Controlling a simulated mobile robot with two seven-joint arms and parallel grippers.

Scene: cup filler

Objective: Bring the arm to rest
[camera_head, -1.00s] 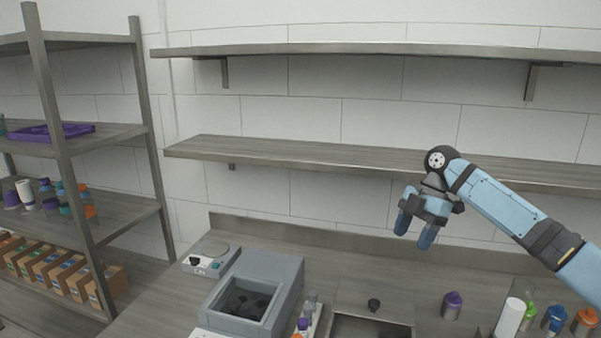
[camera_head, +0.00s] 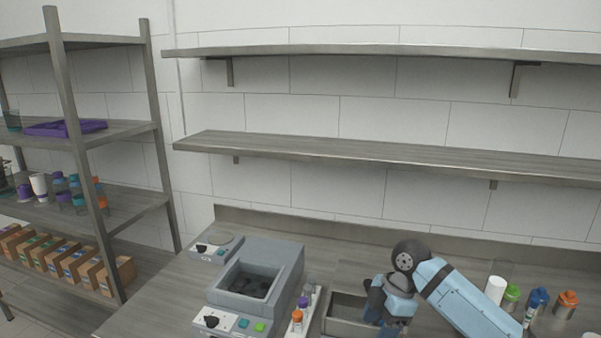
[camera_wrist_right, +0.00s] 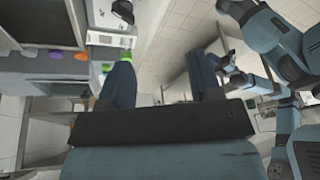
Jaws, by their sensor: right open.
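My right gripper (camera_head: 382,308) is low over the counter, at the lower right of the head view, in front of the sink basin (camera_head: 338,322). The basin's far part is hidden behind it. In the right wrist view the two blue fingers of the gripper (camera_wrist_right: 160,75) stand wide apart with nothing between them. My left gripper does not show in the head view. Blue links of my own body show at the right of the right wrist view.
A grey bath machine (camera_head: 285,262) and a small scale (camera_head: 215,246) stand on the counter to the left. A rack of small bottles (camera_head: 303,303) is beside the machine. Wall shelves (camera_head: 380,152) above are empty.

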